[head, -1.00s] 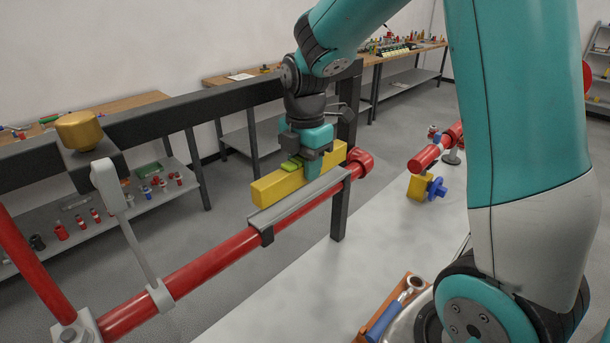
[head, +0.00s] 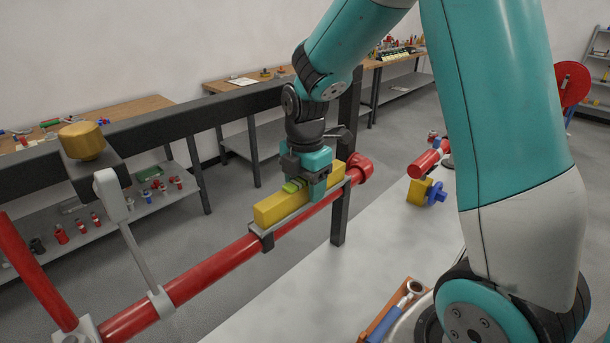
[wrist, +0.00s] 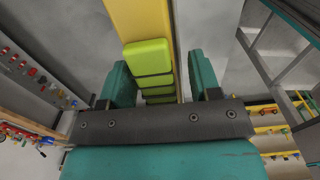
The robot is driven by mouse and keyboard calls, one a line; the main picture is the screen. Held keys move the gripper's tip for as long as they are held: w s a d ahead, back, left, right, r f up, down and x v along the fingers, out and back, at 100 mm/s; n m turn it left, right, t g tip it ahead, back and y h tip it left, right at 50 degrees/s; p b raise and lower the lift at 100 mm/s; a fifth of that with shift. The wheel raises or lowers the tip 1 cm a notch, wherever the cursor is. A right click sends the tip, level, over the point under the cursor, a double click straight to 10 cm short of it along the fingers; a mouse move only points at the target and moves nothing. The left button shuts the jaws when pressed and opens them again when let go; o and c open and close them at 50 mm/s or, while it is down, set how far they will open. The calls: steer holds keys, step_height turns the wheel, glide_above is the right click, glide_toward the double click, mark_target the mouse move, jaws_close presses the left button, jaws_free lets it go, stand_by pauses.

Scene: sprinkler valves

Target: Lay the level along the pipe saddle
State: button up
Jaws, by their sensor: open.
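The yellow level (head: 275,208), with green vials (head: 294,185), lies lengthwise along the grey pipe saddle (head: 265,234) on the red pipe (head: 215,266). It looks in line with the saddle and seems to rest on it; most of the saddle is hidden beneath it. My gripper (head: 312,190) is open over the level's middle, its teal fingers down on either side. In the wrist view the level (wrist: 143,22) runs between my open gripper's fingers (wrist: 160,80), with a visible gap at the right finger.
A dark horizontal beam (head: 190,115) and post (head: 345,200) stand behind the pipe. A grey hanger arm (head: 135,245) clasps the pipe at left. An orange tray (head: 385,318) lies front right, and a yellow and blue valve (head: 425,192) sits farther right. The pale bench between is mostly clear.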

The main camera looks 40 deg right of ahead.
mark_target(305, 182)
step_height(305, 182, up, 12)
steer(key=b, duration=0.2)
steer(key=s+a+f+m+y, duration=0.2)
steer(key=s+a+m, duration=0.4)
steer(key=s+a, duration=0.2)
steer(key=s+a+f+m+y, duration=0.1)
steer(key=s+a+m+y, duration=0.1)
steer(key=s+a+m, duration=0.5)
steer(key=s+a, duration=0.2)
steer(key=s, duration=0.3)
steer(key=shift+s+f, duration=0.35)
steer(key=shift+s, duration=0.05)
steer(key=shift+r, duration=0.1)
